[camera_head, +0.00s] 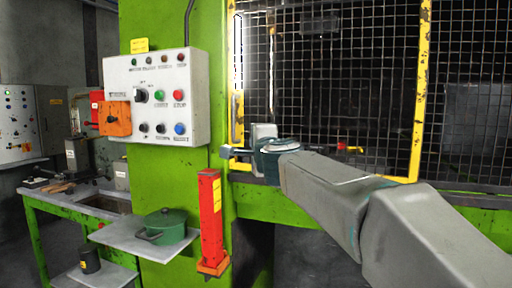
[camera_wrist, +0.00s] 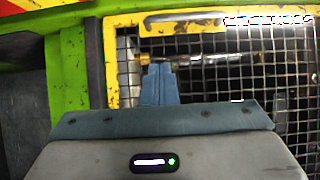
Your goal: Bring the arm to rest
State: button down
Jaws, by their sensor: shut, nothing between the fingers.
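My arm reaches in from the right in the head view, bent at a joint and stretched toward the yellow-framed mesh door (camera_head: 421,90). My gripper (camera_head: 228,152) is at the arm's far end, close to the door's left frame and just below a vertical handle (camera_head: 235,122). In the wrist view the fingers of my gripper (camera_wrist: 160,84) are shut together with nothing between them. They point at the mesh door (camera_wrist: 207,20). I cannot tell whether they touch the door or the handle.
A control panel (camera_head: 195,75) with buttons and an orange switch box (camera_head: 115,118) is left of the door. Space shows under the door.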

jog(key=s+d+f+n+g+h+p, duration=0.1)
jog(key=s+d+f+n+g+p, duration=0.3)
jog(key=s, duration=0.7)
jog(key=s+d+f+n+g+h+p, duration=0.2)
jog(key=s+d+f+n+g+p, duration=0.3)
jog(key=s+d+f, duration=0.3)
jog(key=s+d+f+n+g+h+p, duration=0.2)
jog(key=s+d+f+n+g+p, duration=0.3)
jog(key=s+f, duration=0.6)
jog(key=s+d, duration=0.1)
jog(key=s, duration=0.2)
jog(key=shift+s+d+g, duration=0.2)
jog(key=shift+d+g, duration=0.05)
jog(key=shift+g, duration=0.05)
